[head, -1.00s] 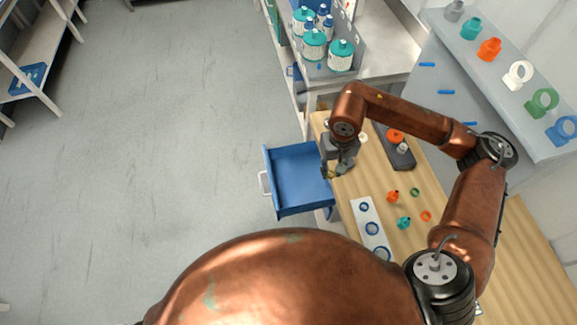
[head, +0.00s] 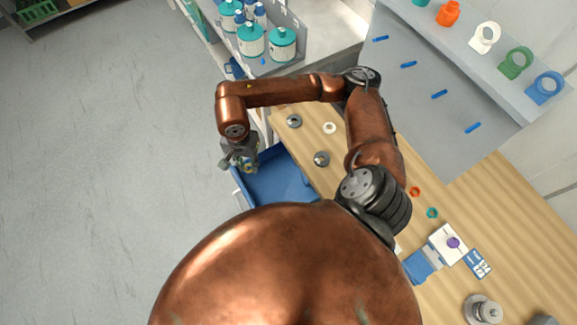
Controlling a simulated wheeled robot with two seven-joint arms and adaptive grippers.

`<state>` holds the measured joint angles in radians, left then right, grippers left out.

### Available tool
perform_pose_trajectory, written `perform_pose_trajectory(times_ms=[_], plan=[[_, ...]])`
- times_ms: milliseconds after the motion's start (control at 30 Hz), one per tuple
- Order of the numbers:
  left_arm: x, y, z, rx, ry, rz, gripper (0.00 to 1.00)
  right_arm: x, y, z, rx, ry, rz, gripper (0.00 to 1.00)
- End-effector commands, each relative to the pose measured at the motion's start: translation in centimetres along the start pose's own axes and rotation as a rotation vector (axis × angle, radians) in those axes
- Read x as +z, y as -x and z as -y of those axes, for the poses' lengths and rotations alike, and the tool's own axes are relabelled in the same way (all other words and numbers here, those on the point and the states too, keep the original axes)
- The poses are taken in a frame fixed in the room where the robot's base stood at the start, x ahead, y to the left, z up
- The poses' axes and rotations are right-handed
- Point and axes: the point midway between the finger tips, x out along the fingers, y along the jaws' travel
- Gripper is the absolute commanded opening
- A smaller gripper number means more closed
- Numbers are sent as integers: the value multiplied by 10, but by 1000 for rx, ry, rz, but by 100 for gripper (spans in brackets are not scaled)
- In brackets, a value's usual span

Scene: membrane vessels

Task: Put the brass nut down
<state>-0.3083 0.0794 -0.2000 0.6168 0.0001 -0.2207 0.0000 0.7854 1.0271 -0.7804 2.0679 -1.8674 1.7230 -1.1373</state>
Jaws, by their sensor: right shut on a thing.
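My right gripper (head: 248,168) is at the left side of the open blue drawer (head: 280,182), above its outer edge. It points down and is shut on the brass nut (head: 249,169), a small yellowish piece that shows only partly between the fingertips. Whether the nut is clear of the drawer rim cannot be told from this angle. My left gripper is not in view.
The wooden bench (head: 470,215) holds grey metal pieces (head: 321,159), a white ring (head: 329,128) and small coloured rings. Teal-capped bottles (head: 251,41) stand at the back. A sloped grey rack (head: 440,70) holds coloured fittings. Grey floor lies open at left.

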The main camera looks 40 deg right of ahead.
Motion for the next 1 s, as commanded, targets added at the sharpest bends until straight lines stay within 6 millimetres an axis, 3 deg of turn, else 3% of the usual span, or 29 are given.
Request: perform_pose_trajectory(times_ms=[133, 533, 700, 1000], plan=[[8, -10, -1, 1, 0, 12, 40, 7, -30, -10, 5, -360, 3, 0], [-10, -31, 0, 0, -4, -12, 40, 25, -95, -38, 8, -1370, 0, 0], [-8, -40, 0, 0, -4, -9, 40, 34, -120, -50, 9, -1799, 0, 0], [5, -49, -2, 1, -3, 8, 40, 43, -147, -64, 6, -2330, 1, 0]])
